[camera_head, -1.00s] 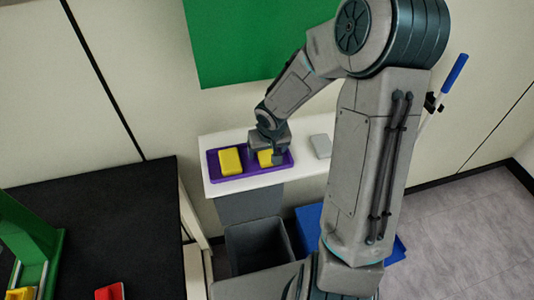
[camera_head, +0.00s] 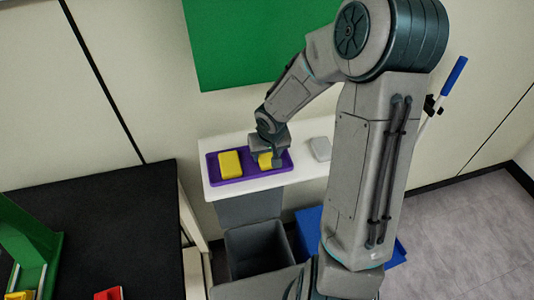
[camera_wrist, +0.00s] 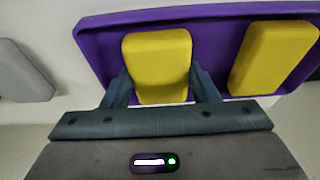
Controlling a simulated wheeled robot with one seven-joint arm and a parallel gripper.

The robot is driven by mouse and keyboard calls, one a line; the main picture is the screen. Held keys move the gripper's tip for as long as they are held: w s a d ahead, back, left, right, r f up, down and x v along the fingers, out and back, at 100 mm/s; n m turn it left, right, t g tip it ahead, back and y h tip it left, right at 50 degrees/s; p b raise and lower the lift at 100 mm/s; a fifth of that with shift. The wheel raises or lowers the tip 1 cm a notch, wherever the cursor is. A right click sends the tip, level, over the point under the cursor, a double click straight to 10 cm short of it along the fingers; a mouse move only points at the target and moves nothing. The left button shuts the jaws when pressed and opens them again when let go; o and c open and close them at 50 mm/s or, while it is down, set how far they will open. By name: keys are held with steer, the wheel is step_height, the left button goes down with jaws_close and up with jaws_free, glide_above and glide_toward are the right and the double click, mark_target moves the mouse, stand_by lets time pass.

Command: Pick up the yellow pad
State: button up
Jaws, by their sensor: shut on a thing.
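Two yellow pads lie in a purple tray (camera_head: 244,179) on a white shelf. The right one in the head view is the held pad (camera_head: 265,160), partly hidden by my gripper (camera_head: 267,158). In the wrist view this pad (camera_wrist: 158,66) sits between the two fingers of my gripper (camera_wrist: 160,88), which is shut on it. The pad still appears within the tray (camera_wrist: 95,50); whether it touches the tray floor I cannot tell. The other yellow pad (camera_head: 230,164) lies apart at the tray's left end and shows on the right in the wrist view (camera_wrist: 273,57).
A grey pad (camera_head: 321,148) lies on the white shelf (camera_head: 215,145) right of the tray. Below stand an open grey bin (camera_head: 262,250) and a blue object (camera_head: 308,225). A black-topped table (camera_head: 110,220) with a red item (camera_head: 108,294) is at left.

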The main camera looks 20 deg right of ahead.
mark_target(270, 155)
steer(key=r, duration=0.3)
steer(key=r+p, duration=0.1)
steer(key=r, duration=0.1)
steer(key=shift+s+d, duration=0.15)
steer(key=shift+d, duration=0.25)
steer(key=s+d+r+p, duration=0.4)
steer(key=s+d+r, duration=0.1)
steer(key=d, duration=0.4)
steer(key=shift+s+r, duration=0.35)
steer(key=shift+r, duration=0.2)
steer(key=shift+d, duration=0.1)
steer(key=shift+o, duration=0.8)
